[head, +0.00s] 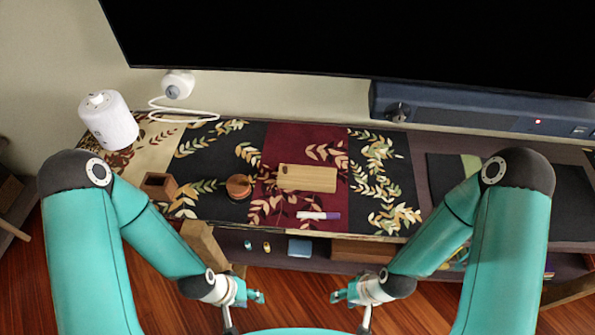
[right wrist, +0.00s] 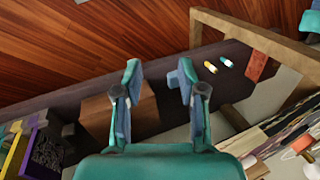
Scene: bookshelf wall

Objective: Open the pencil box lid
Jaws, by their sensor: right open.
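The pencil box (head: 307,178) is a flat, light wooden box lying on the dark red middle of the patterned cloth. Its top looks covered by a lid, with a small dark mark near its upper left end. My left gripper (head: 252,300) is in front of the table edge, below and left of the box. It looks open and empty. My right gripper (head: 345,300) is in front of the table edge, below and right of the box. It is open and empty, and its spread fingers show in the right wrist view (right wrist: 158,78). Neither gripper touches the box.
A purple-and-white marker (head: 318,215) lies just in front of the box. A round wooden item (head: 238,187) and an open wooden cup (head: 159,186) stand left. A white cylinder (head: 108,120) is at the back left. A lower shelf holds a blue block (head: 299,248).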

